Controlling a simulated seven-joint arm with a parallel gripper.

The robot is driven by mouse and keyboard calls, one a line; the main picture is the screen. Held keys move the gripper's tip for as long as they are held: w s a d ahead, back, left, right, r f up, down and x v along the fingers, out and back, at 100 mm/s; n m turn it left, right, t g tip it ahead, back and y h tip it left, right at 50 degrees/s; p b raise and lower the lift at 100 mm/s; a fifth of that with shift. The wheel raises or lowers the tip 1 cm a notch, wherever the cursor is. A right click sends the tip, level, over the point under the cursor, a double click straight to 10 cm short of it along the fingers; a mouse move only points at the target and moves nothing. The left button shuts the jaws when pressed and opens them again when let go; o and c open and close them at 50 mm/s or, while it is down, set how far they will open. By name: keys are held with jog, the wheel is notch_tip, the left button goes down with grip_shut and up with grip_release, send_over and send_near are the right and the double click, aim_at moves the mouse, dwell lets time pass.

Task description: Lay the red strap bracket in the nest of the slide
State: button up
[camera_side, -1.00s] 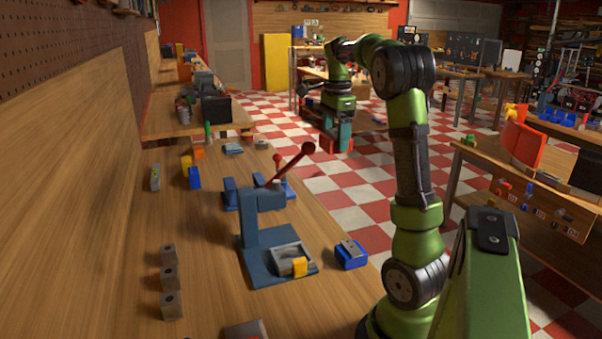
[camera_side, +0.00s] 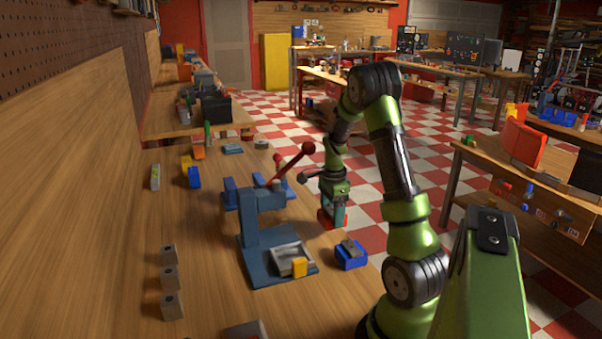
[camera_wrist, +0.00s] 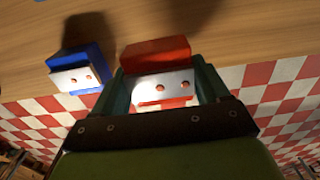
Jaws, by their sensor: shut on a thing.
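My gripper (camera_side: 333,215) is shut on the red strap bracket (camera_wrist: 157,55), a red block with a pale metal face with two holes. It shows in the wrist view between my teal fingers; in the side view only a little red shows at the fingertips. My gripper hangs by the bench's right edge, right of and behind the press (camera_side: 262,225), apart from it. The slide (camera_side: 291,257) is a grey, shallow tray with a yellow block at its front, lying on the press's blue base. Its nest is too small to make out clearly.
A blue block with a grey metal top (camera_side: 350,255) stands right of the slide. A blue block with a pale holed face (camera_wrist: 78,70) shows in the wrist view. The press's red lever (camera_side: 290,165) rises left of my gripper. Several grey blocks (camera_side: 169,279) stand front left.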

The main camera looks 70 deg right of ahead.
aim_at(331, 224)
jog(key=shift+f, duration=1.95)
jog(key=shift+f, duration=0.1)
jog(key=o, duration=1.1)
jog(key=shift+f, duration=0.1)
jog(key=r, duration=1.7)
jog(key=shift+w+a, duration=0.15)
jog(key=shift+a, duration=0.1)
